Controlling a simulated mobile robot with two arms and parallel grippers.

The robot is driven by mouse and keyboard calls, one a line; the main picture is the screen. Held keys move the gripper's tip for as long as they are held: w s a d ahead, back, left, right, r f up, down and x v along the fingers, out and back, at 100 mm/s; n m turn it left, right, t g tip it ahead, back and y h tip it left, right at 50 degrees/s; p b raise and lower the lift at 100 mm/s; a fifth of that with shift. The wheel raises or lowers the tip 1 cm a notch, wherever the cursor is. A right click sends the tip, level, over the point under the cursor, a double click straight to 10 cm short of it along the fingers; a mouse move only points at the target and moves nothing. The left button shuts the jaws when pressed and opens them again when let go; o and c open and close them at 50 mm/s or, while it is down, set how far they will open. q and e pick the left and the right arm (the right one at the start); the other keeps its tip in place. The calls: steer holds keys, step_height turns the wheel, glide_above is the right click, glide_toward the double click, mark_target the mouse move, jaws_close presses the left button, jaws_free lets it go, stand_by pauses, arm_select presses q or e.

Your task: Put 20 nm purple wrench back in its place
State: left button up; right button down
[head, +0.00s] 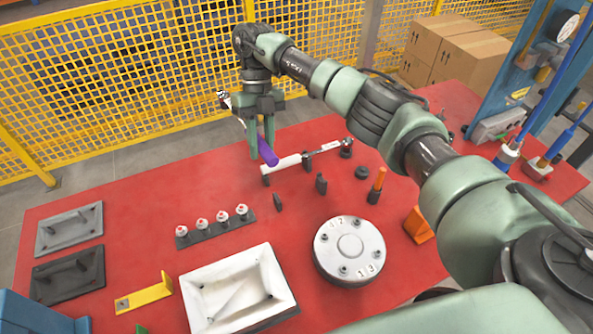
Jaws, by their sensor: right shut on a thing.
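The purple wrench (268,152) is in my right gripper (264,143), above the far side of the red table. Its purple handle slopes down to the right and its metal head shows to the left of the gripper. The jaws are shut on it, and partly hide its middle. A white-handled wrench (288,163) lies on black supports just below and right of the gripper in the picture. Two black upright supports, one at the left (278,201) and one at the right (321,184), stand empty in front of it. My left gripper is not in view.
A round numbered flange (349,250), a white tray (202,304), a rack of white-and-red pieces (212,233) and an orange-handled tool (379,180) stand on the red table (145,215). A yellow mesh fence (120,90) runs behind. Blue pillar equipment (490,75) stands at right.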

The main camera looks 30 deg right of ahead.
steer(key=s+d+f+m+t+y, duration=0.1)
steer(key=d+f+m+t, duration=0.6)
steer(key=f+m, duration=0.5)
steer(key=shift+s+d+f+m+y+p, duration=0.3)
steer(key=shift+d+m, duration=0.4)
steer(key=shift+m, duration=3)
steer(key=shift+r, duration=0.1)
steer(key=shift+a, duration=0.1)
